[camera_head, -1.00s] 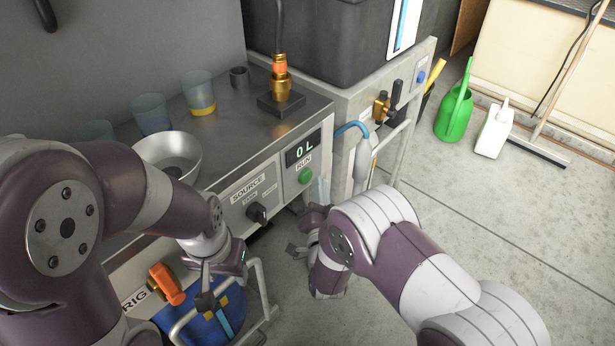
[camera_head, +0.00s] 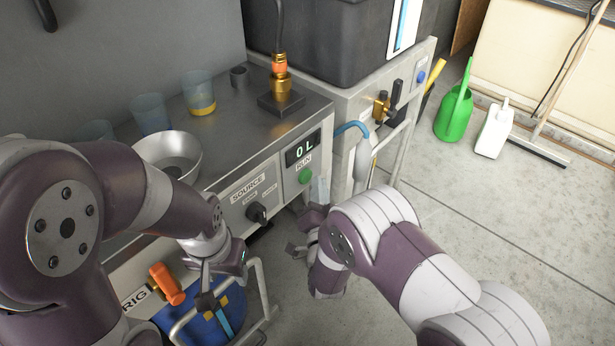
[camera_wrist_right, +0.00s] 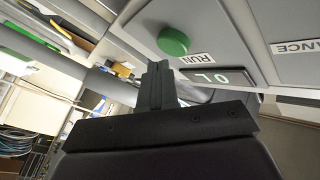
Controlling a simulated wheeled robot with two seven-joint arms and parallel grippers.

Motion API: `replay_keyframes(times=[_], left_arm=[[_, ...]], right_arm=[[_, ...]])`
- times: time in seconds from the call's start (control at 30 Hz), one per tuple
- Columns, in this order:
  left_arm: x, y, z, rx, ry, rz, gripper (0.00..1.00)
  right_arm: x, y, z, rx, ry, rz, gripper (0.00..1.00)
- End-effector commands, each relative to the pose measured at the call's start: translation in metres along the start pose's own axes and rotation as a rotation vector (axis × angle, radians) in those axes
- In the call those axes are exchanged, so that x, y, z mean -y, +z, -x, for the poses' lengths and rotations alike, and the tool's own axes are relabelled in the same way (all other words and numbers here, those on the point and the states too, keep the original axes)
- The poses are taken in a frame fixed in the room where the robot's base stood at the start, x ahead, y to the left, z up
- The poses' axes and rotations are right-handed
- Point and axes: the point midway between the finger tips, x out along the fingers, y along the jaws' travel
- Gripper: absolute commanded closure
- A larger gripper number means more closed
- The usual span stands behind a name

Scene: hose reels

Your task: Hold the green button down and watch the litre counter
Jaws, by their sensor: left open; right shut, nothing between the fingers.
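The green button (camera_head: 305,175), labelled RUN, is on the front panel of the metal bench, below the litre counter (camera_head: 302,149), which reads 0 L. In the right wrist view the green button (camera_wrist_right: 173,41) stands out from the panel, and the counter (camera_wrist_right: 208,78) appears upside down. My right gripper (camera_wrist_right: 157,78) is shut and empty. Its fingertips point towards the panel close to the button, with a visible gap between them in that view. My left gripper (camera_head: 222,284) is open and empty in front of the bench.
A SOURCE knob (camera_head: 257,213) is left of the button. An orange handle (camera_head: 167,284) and a blue drum (camera_head: 205,328) are below. A metal bowl (camera_head: 170,154) and several cups stand on the bench. A green watering can (camera_head: 454,115) stands on the open floor at right.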

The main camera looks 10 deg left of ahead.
Motion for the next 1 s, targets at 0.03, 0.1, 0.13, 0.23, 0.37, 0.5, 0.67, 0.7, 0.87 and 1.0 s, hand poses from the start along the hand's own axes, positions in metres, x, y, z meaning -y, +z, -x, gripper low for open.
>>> replay_keyframes(times=[0.03,0.1,0.13,0.23,0.37,0.5,0.67,0.7,0.87,1.0], left_arm=[[0.0,0.0002,-0.0015,0.0,0.0,0.0,0.49],[0.0,0.0003,-0.0028,0.0,0.0,0.0,0.49],[0.0,0.0004,-0.0032,0.0,0.0,0.0,0.49],[0.0,0.0004,-0.0032,0.0,0.0,0.0,0.49],[0.0,0.0003,-0.0029,0.0,0.0,0.0,0.49],[0.0,0.0004,-0.003,0.0,0.0,0.0,0.49],[0.0,0.0005,-0.0038,0.0,0.0,0.0,0.49],[0.0,0.0005,-0.004,0.0,0.0,0.0,0.49],[0.0,0.0006,-0.0049,0.0,0.0,0.0,0.49],[0.0,0.0007,-0.0056,0.0,0.0,0.0,0.49]], right_arm=[[0.0005,0.0015,-0.001,0.0,-0.001,0.0,1.0],[0.0017,0.0031,-0.0027,0.0,0.0,0.0,1.0],[0.0022,0.0037,-0.0034,0.001,0.0,0.0,1.0],[0.0033,0.004,-0.0046,0.001,0.001,0.001,1.0],[0.0035,0.0036,-0.0047,0.001,0.0,0.001,1.0],[0.0036,0.0037,-0.0048,0.0,0.0,0.0,1.0],[0.0041,0.0045,-0.0057,0.0,0.0,0.0,1.0],[0.0044,0.0047,-0.0061,0.0,0.0,0.0,1.0],[0.0054,0.0057,-0.0075,0.0,0.0,0.0,1.0],[0.0063,0.0065,-0.0088,0.0,0.0,0.0,1.0]])
